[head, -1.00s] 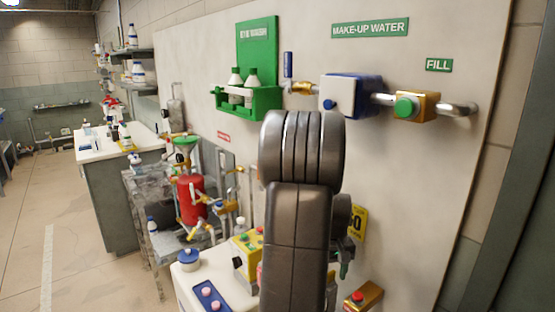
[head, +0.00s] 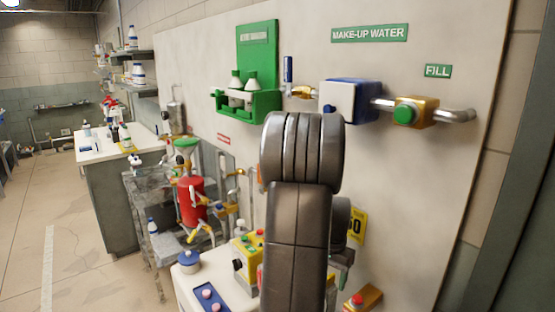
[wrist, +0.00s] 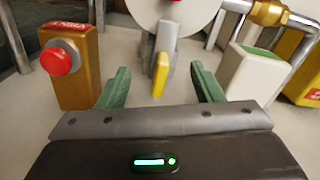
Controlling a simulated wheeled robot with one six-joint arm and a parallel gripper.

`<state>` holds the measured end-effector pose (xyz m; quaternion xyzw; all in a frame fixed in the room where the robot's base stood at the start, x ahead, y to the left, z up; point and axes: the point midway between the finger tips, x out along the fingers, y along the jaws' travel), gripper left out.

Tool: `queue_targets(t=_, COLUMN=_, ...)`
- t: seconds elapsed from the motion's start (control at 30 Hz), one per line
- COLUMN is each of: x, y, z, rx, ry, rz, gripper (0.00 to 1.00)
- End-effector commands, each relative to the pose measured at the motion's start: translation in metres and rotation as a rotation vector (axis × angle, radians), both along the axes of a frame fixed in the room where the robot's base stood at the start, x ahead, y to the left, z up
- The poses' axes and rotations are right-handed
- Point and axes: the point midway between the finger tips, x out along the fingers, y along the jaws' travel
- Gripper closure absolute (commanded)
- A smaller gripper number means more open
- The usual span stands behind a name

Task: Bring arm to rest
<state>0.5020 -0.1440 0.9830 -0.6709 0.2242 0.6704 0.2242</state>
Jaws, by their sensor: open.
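My gripper (wrist: 160,90) shows in the wrist view with its two green fingers spread apart. It is open and nothing is between the fingertips that I can see it touching. A yellow-tipped lever (wrist: 159,74) stands beyond the fingers, in line with the gap. In the head view my dark arm stands upright in the middle and hides most of the gripper and part of the panel behind it.
A brown box with a red button (wrist: 62,58) is left of the fingers in the wrist view, and a white box (wrist: 246,72) is on the right. The head view shows a green bottle holder (head: 248,103), a valve block (head: 350,100) and a red cylinder (head: 191,200).

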Motion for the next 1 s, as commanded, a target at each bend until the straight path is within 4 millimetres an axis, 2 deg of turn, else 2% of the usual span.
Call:
queue_targets(t=0.2, x=-0.0002, y=0.0000, z=0.0006, rx=0.001, ry=0.001, rz=-0.158, gripper=0.40)
queue_targets(t=0.4, x=-0.0002, y=0.0000, z=0.0002, rx=0.001, ry=0.001, rz=-0.242, gripper=0.40)
queue_targets(t=0.87, x=-0.0002, y=0.0001, z=0.0004, rx=0.000, ry=0.000, rz=-0.263, gripper=0.40)
queue_targets(t=1.0, x=0.0007, y=0.0006, z=0.0061, rx=-0.003, ry=-0.013, rz=-0.257, gripper=0.40)
